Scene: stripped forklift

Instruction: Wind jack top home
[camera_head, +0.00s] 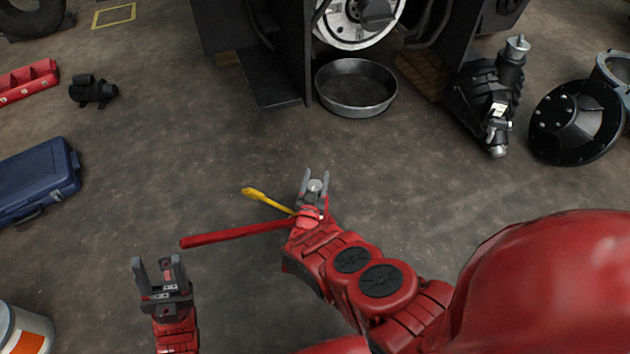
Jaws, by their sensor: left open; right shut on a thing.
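My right gripper (314,178) is near the middle of the floor, fingers pointing away from me. It is shut on a small round grey metal piece (315,186), which looks like the jack top. The jack's body is mostly hidden behind the gripper and wrist. A long red bar (235,234) runs left from beside that wrist; I cannot tell what its hidden end joins. My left gripper (160,268) is open at the lower left, with nothing clearly held, apart from the jack and below the bar's free end.
A yellow-handled tool (262,197) lies beside the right gripper. A round metal pan (356,88) sits under the forklift. A black machine part (487,100) and black hub (573,122) are at right. A blue case (38,182) is at left.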

